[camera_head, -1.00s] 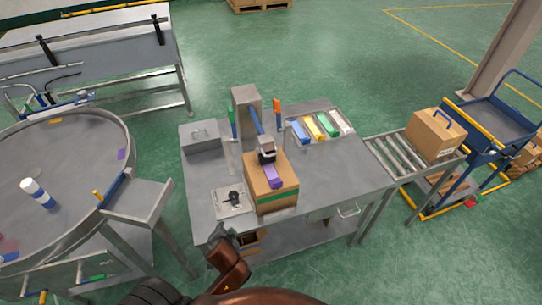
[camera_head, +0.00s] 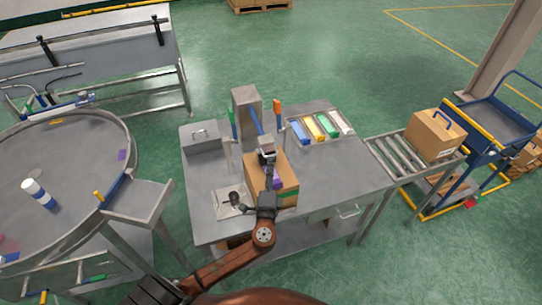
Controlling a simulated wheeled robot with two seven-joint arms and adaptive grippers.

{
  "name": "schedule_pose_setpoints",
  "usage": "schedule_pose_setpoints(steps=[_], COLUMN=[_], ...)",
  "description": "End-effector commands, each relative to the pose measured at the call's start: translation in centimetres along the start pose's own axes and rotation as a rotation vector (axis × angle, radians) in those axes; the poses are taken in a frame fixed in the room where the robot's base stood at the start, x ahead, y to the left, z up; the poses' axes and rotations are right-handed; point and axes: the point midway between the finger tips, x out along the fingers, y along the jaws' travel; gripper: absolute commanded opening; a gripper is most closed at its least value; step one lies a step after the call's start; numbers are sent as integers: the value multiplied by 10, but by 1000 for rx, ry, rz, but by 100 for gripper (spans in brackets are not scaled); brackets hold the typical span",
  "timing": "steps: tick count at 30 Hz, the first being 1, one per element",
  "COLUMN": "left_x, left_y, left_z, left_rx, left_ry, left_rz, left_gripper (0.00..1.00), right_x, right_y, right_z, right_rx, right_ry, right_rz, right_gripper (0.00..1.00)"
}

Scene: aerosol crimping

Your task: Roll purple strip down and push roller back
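A brown cardboard box (camera_head: 284,187) stands on the metal workbench (camera_head: 340,170) below a grey post. A purple strip (camera_head: 276,181) shows on the box's top, partly hidden by my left gripper. The roller head (camera_head: 266,146) hangs at the end of a blue arm, over the far end of the box. My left gripper (camera_head: 269,178) points away from me over the box top, at the purple strip and just in front of the roller head. Its fingers are too small and dark to tell whether they are open or touching anything. My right gripper is not in view.
A small plate with a black knob (camera_head: 235,199) lies left of the box. A tray with coloured blocks (camera_head: 313,127) sits at the back right. A roller conveyor (camera_head: 400,155) leads right to another box (camera_head: 432,134). The bench right of the box is clear.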

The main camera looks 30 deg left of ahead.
Motion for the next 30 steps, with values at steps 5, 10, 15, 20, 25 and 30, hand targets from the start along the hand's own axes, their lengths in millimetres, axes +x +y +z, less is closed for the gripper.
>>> schedule_pose_setpoints(steps=[5,10,15,20,25,30], left_x=[29,46,50,50,50,50], left_y=[-2,0,1,1,1,1], left_z=[0,0,1,1,1,1], left_rx=[0,-1,-2,-3,-3,-3], left_ry=[0,-1,-2,-2,-2,-2], left_rz=[-1,1,3,3,3,3], left_gripper=[26,26,26,26,16,4], right_x=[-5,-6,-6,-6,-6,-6], right_y=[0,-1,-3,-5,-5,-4], right_z=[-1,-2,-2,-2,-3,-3], right_rx=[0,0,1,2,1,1], right_ry=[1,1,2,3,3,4], right_rz=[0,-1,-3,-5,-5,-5], right_gripper=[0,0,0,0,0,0])
